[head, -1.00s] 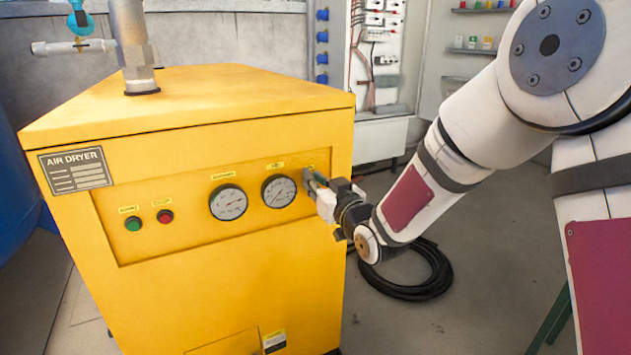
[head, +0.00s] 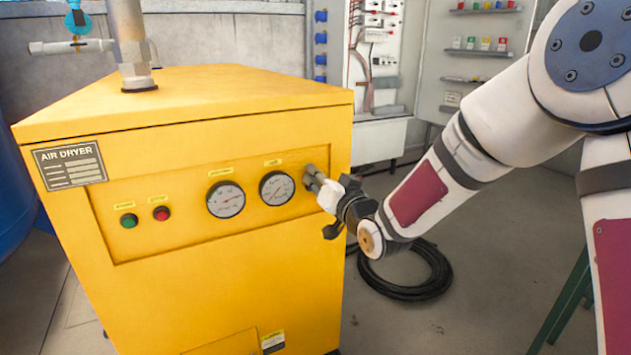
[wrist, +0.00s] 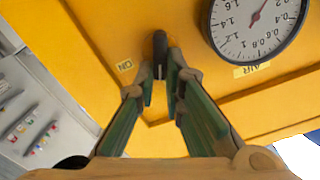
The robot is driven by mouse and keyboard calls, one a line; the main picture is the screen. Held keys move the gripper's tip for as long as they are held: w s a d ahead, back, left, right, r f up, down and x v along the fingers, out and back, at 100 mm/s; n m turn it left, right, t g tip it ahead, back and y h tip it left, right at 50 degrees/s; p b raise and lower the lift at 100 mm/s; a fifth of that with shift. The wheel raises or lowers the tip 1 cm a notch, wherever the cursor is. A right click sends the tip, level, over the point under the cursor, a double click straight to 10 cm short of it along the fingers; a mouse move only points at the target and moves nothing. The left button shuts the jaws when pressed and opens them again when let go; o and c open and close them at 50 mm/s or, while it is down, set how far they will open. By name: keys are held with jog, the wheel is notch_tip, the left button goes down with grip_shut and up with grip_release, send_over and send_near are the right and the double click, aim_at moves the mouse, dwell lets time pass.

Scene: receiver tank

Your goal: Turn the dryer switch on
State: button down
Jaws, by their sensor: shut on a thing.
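The yellow air dryer (head: 220,280) stands at left and centre in the head view, its recessed front panel facing me. The dryer switch (wrist: 159,46) is a small dark handle at the panel's right end, in the wrist view between my fingertips. An ON label (wrist: 125,66) is beside it there. My gripper (head: 313,179) reaches the panel from the right and is shut on the switch; the fingers (wrist: 162,80) close on its near end. In the head view the fingers hide most of the switch, so its exact angle is unclear.
Two round gauges (head: 226,199) (head: 277,188) sit left of the switch, the nearer one close to my fingers. A green button (head: 129,221) and a red button (head: 161,213) are farther left. A black hose coil (head: 420,285) lies on the floor below my arm.

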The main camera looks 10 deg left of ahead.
jog(key=shift+w+d+f+m+p, duration=0.15)
jog(key=shift+f+m+p, duration=0.15)
jog(key=shift+m, duration=1.85)
jog(key=shift+w+d+f+m+p, duration=0.1)
jog(key=shift+d+f+m+p, duration=0.15)
jog(key=shift+m, duration=1.85)
jog(key=shift+w+d+f+m+p, duration=0.1)
jog(key=shift+f+m+p, duration=0.2)
jog(key=shift+m, duration=1.85)
jog(key=c, duration=1.7)
grip_release()
jog(key=v, duration=1.2)
